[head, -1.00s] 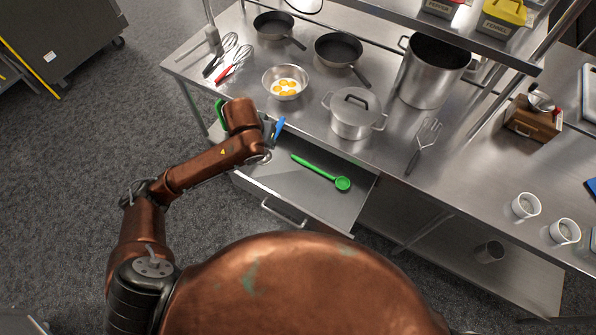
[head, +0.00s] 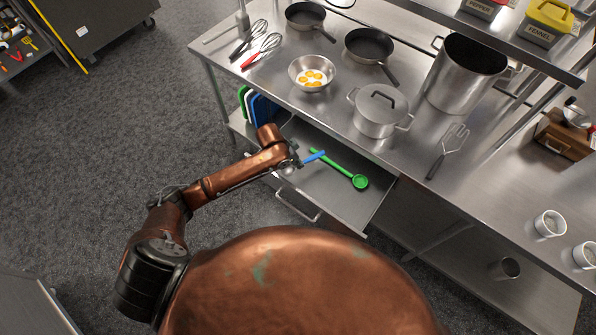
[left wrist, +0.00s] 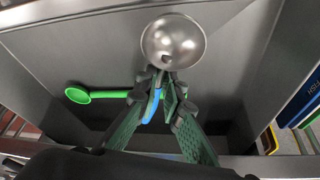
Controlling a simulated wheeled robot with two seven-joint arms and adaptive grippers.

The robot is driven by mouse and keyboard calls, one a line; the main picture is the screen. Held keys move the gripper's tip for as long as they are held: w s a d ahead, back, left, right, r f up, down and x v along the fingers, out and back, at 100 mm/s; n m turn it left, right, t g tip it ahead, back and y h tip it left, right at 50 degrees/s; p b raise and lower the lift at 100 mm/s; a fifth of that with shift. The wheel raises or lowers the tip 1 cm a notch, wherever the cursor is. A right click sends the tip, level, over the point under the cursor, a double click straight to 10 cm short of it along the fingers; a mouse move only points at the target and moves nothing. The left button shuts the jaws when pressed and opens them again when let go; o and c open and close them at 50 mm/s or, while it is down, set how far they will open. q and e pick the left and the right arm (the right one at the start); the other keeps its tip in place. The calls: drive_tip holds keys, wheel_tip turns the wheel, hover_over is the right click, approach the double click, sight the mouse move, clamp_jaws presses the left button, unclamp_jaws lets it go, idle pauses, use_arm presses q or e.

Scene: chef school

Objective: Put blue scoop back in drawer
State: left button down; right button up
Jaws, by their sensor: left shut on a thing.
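My left gripper (head: 293,161) is shut on the blue scoop (head: 314,156) and holds it over the left part of the open drawer (head: 342,206). In the head view the blue handle points right, and the rest is mostly hidden by the gripper. In the left wrist view the gripper (left wrist: 162,82) grips the scoop below its round metal bowl (left wrist: 173,40), with blue handle between the fingers. I cannot tell whether the scoop touches the drawer floor. My right gripper is not in view.
A green spoon (head: 360,181) lies in the drawer, its handle end near the blue handle. The counter above carries a lidded pot (head: 380,112), a bowl of yolks (head: 313,74) and a spatula (head: 452,145). Colored boards (head: 262,108) stand under the counter at left. The drawer's right front is clear.

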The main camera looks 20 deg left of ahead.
sight(301, 174)
use_arm(q)
drive_tip(key=shift+f, duration=3.5)
drive_tip(key=c, duration=2.1)
unclamp_jaws()
drive_tip(key=shift+f, duration=0.1)
drive_tip(key=p+v, duration=0.1)
drive_tip(key=v, duration=1.1)
